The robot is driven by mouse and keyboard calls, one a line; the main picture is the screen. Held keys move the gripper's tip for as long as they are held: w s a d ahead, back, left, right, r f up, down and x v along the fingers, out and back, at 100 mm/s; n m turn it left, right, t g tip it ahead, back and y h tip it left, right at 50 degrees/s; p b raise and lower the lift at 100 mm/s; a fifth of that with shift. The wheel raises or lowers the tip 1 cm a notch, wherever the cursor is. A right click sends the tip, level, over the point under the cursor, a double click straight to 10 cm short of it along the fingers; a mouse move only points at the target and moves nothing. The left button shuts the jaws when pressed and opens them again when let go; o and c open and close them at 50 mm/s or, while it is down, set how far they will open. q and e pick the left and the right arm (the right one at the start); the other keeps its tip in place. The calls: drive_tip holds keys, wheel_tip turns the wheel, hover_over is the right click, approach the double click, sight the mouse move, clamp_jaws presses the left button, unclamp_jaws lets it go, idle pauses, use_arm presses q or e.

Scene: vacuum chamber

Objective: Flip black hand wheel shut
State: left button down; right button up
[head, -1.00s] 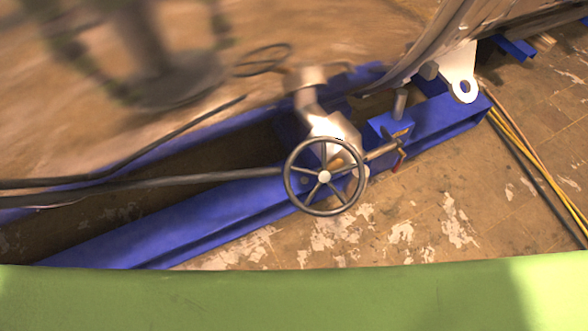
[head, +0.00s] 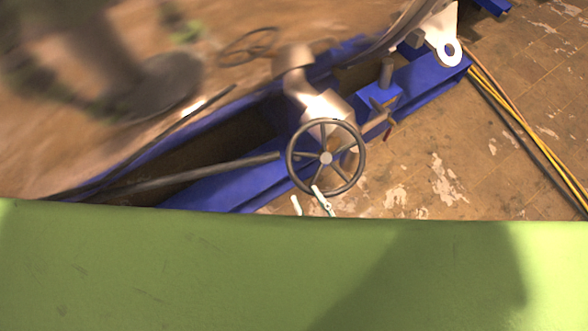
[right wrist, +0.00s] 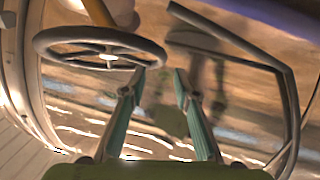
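The dark hand wheel (head: 325,157), with several spokes and a pale hub, sits on a shiny metal valve fitting in the head view. My right gripper (head: 308,196) shows only as two pale fingertips at the wheel's lower rim, above the green edge. In the right wrist view the gripper (right wrist: 160,78) is open, with two teal fingers apart and nothing between them. The wheel (right wrist: 100,47) is at upper left there, its rim close to the left fingertip. I cannot tell whether they touch. My left gripper is not in view.
A blue frame (head: 225,187) runs behind the wheel, with a dark rod (head: 190,172) at its left. A broad green surface (head: 250,275) fills the bottom. Yellow and dark cables (head: 525,135) lie on the worn floor at right. A blurred, shiny brown surface fills the upper left.

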sight(296, 178)
drive_tip(key=x, duration=0.8)
drive_tip(key=shift+w+a+p, duration=0.1)
drive_tip(key=shift+w+p, duration=0.05)
drive_tip(key=shift+p, duration=0.2)
clamp_jaws()
